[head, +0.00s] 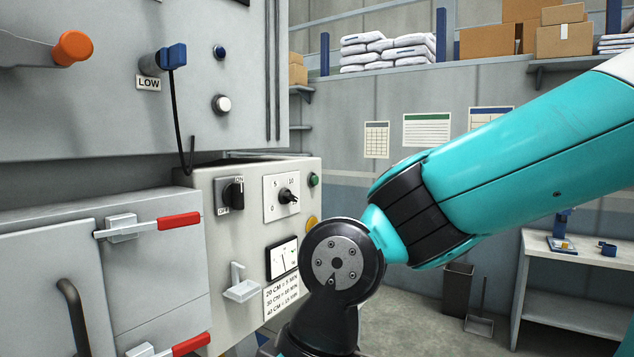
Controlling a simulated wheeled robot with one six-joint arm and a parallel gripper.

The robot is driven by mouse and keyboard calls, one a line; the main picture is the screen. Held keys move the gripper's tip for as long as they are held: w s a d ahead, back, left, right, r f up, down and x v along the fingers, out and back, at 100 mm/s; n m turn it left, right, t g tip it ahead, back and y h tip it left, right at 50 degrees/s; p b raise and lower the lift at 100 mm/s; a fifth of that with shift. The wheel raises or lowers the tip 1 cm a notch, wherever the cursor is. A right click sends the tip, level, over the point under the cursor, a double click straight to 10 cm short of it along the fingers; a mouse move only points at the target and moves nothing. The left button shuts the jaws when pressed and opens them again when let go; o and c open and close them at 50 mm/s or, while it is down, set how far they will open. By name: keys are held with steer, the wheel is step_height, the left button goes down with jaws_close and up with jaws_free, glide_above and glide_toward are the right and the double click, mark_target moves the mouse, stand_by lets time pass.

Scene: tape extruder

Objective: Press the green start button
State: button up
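The green start button (314,180) is a small round green button at the upper right of the light grey control panel (240,265). Nothing touches it. My teal and black arm crosses the right side of the head view, with its lowest joint in front of the panel's lower right edge. My gripper is not in view. A yellow round part (311,224) sits below the green button, partly hidden by my arm.
The panel carries a black ON/OFF switch (232,194), a dial (288,197), a gauge (283,258) and a small white hook (240,285). Red-handled latches (179,221) stick out at left. A white bench (580,280) stands at right.

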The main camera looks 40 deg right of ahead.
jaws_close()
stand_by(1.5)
